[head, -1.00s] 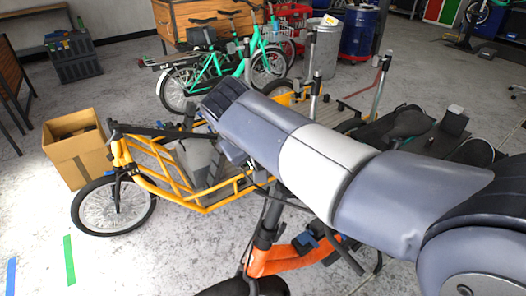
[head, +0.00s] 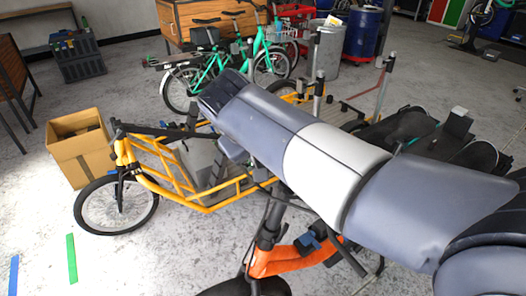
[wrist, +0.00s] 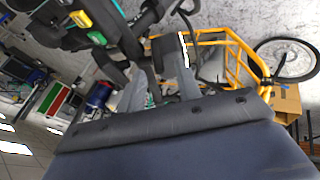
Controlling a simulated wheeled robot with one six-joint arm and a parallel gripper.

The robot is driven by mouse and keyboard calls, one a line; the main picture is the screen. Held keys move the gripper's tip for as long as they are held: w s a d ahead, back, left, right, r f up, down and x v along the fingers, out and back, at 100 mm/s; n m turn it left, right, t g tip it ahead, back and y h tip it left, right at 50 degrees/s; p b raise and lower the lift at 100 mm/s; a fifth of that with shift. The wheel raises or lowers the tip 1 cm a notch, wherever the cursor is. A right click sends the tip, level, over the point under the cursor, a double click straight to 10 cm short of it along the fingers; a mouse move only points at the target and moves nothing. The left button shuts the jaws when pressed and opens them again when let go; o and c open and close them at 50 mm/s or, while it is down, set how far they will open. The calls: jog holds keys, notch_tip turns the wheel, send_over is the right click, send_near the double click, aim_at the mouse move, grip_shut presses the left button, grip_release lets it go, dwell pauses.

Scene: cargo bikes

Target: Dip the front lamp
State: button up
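In the wrist view my gripper (wrist: 160,86) shows two grey fingers standing apart, with a dark part of a bike between or behind them. I cannot tell whether they touch it. Black handlebar parts with a yellow switch (wrist: 80,18) and a green switch (wrist: 97,37) lie just beyond, at the upper left. I cannot pick out the front lamp for certain among these dark parts. In the head view my arm covers the handlebar area above the orange bike frame (head: 285,258), and my gripper's fingers are hidden.
A yellow cargo bike (head: 190,193) stands left of my arm, near a cardboard box (head: 80,152). It also shows in the wrist view (wrist: 235,52). Green bikes (head: 205,75) and a blue barrel (head: 362,32) stand behind. Open floor lies at the front left.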

jog(key=v, duration=0.9)
jog(key=w+d+f+y, duration=0.1)
jog(key=w+d+f, duration=0.2)
jog(key=w+f, duration=0.3)
notch_tip(320, 180, down, 3)
jog(key=shift+r+g+p, duration=0.15)
jog(key=shift+g+p, duration=0.25)
jog(key=shift+a, duration=0.2)
